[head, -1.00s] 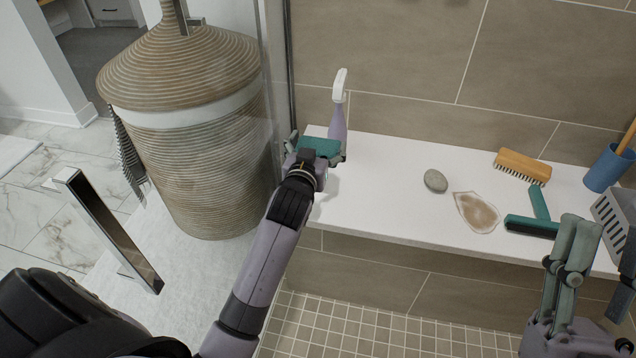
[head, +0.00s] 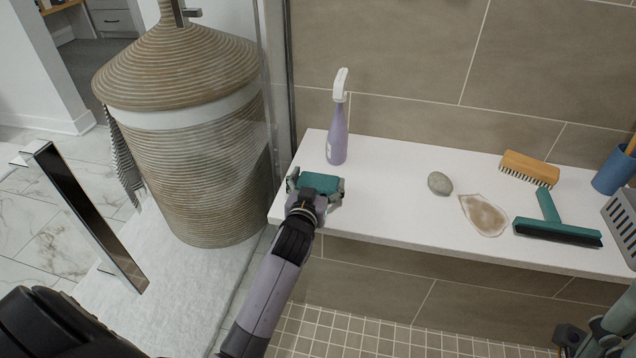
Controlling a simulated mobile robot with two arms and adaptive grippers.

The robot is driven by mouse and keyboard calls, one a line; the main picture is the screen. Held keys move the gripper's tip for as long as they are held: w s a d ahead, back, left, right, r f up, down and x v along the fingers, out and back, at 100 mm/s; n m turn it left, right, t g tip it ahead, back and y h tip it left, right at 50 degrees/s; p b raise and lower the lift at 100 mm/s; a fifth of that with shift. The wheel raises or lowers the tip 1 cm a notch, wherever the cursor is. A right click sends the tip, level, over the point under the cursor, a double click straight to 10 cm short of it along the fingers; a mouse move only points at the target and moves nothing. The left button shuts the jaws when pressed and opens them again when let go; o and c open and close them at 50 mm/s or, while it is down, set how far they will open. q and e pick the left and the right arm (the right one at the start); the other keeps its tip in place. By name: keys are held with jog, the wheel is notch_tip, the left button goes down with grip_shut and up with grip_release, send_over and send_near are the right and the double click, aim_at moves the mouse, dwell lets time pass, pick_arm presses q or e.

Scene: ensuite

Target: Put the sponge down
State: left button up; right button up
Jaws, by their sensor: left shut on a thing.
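The teal sponge (head: 320,182) is a small block held between the fingers of my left gripper (head: 316,188). It is over the left end of the white bench (head: 385,190), near its front edge. I cannot tell whether its underside touches the bench. My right gripper (head: 603,328) shows only in part at the bottom right corner, in front of the bench, and its fingertips are cut off by the frame.
A purple spray bottle (head: 337,138) stands just behind the sponge. Along the bench lie a grey stone (head: 440,183), a brown stain (head: 484,215), a wooden brush (head: 529,168), a teal squeegee (head: 556,231), a blue cup (head: 611,170) and a grey basket (head: 624,222). The bench between bottle and stone is clear.

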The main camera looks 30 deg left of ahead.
pick_arm(q)
jog(key=shift+f, duration=0.15)
jog(key=o, duration=0.9)
jog(key=shift+c, duration=0.2)
